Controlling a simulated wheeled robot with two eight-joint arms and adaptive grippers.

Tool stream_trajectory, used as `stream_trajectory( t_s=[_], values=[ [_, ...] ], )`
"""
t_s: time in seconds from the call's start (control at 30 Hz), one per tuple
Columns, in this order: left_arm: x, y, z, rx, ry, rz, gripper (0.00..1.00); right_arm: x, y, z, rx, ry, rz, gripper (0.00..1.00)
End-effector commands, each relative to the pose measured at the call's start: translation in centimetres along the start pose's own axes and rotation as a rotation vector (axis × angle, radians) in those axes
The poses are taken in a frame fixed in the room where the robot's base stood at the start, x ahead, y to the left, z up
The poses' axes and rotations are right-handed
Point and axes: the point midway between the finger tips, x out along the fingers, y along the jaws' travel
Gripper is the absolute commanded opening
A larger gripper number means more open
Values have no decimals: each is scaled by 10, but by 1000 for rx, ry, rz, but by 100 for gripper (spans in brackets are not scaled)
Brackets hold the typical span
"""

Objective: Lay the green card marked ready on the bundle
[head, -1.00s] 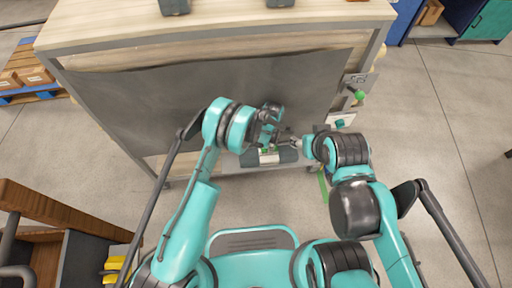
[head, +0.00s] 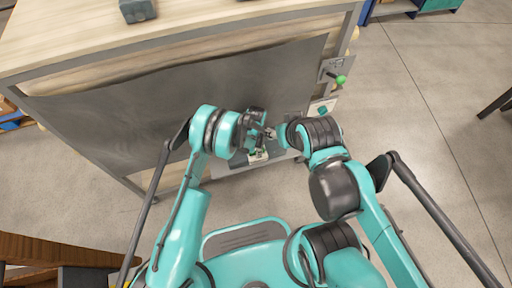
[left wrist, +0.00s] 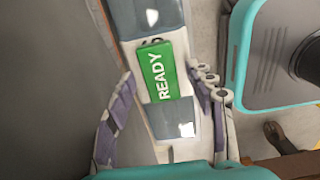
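The green card marked READY (left wrist: 162,72) shows in the left wrist view, lying on a pale strip (left wrist: 163,145) with grey-blue patches. My left gripper (left wrist: 160,100) has its fingers spread on either side of the card, with gaps between them and it. In the head view my left gripper (head: 256,150) is low in front of the bench side, and the card is hard to make out. My right gripper (head: 271,133) is close beside it; its fingers are too small to read. I cannot tell which thing is the bundle; pale wood (head: 190,55) shows above a dark sheet (head: 190,100).
The wooden bench top (head: 210,15) bears a grey block (head: 137,10). A green knob (head: 340,80) on a metal bracket sticks out at the bench's right corner. Bare concrete floor (head: 420,130) lies to the right.

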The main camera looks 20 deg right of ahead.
Motion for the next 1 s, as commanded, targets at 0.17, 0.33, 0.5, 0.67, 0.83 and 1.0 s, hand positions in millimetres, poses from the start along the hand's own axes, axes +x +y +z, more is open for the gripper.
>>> stream_trajectory(
  t_s=[0.17, 0.33, 0.5, 0.67, 0.83, 1.0],
  values=[
    [0, 0, 0, 0, 0, 0, 54, 0, 0, 0, 0, 0, 0, 49],
    [-15, 0, 0, 0, 0, 0, 54, -4, 0, -3, 0, 0, 0, 49],
    [-51, 0, 0, 0, 0, 0, 54, -16, 0, -12, 0, 0, 0, 49],
    [-87, 0, 0, 0, 0, 0, 54, -26, 0, -19, 0, 0, 0, 49],
    [-113, 0, 0, 0, 0, 0, 54, -33, 0, -24, 0, 0, 0, 49],
    [-123, 0, 0, 0, 0, 0, 54, -35, 0, -25, 0, 0, 0, 49]
  ],
)
